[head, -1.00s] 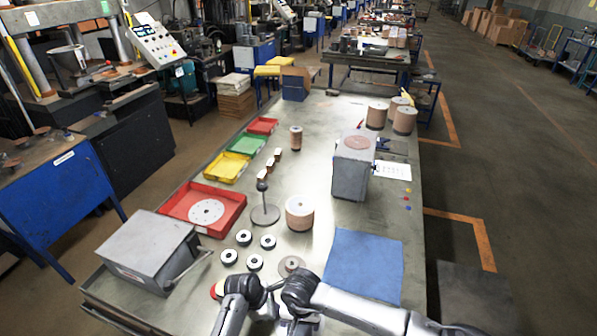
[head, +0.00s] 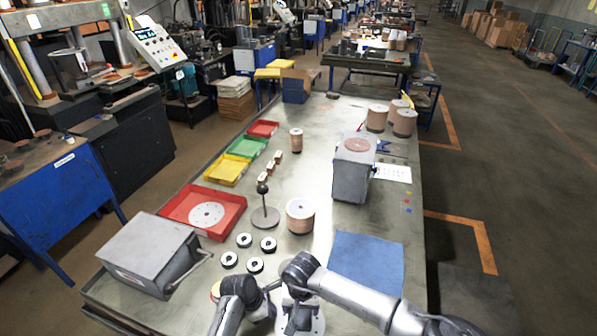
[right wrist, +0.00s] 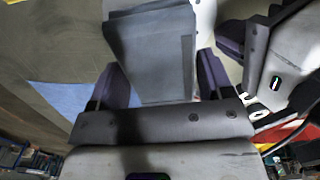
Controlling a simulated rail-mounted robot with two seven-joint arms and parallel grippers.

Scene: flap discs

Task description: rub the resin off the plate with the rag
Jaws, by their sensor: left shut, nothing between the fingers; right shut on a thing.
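The plate (head: 315,323) is a pale round disc with small holes at the near table edge, largely hidden by my arms. A pale strip of it appears behind the rag in the right wrist view (right wrist: 205,22). My right gripper (right wrist: 157,90) is shut on the rag (right wrist: 155,55), a grey folded cloth extending beyond its fingers. In the head view the rag is a dark grey patch (head: 298,318) over the plate; contact is unclear. My left gripper (right wrist: 250,25) is shut and empty, close beside the plate. Resin cannot be made out.
A blue mat (head: 365,262) lies to the right. Several black-and-white rings (head: 244,240), a stand with a ball-topped rod (head: 265,215) and a brown roll (head: 300,214) are beyond my arms. A red tray (head: 228,222) and grey box (head: 150,250) stand left.

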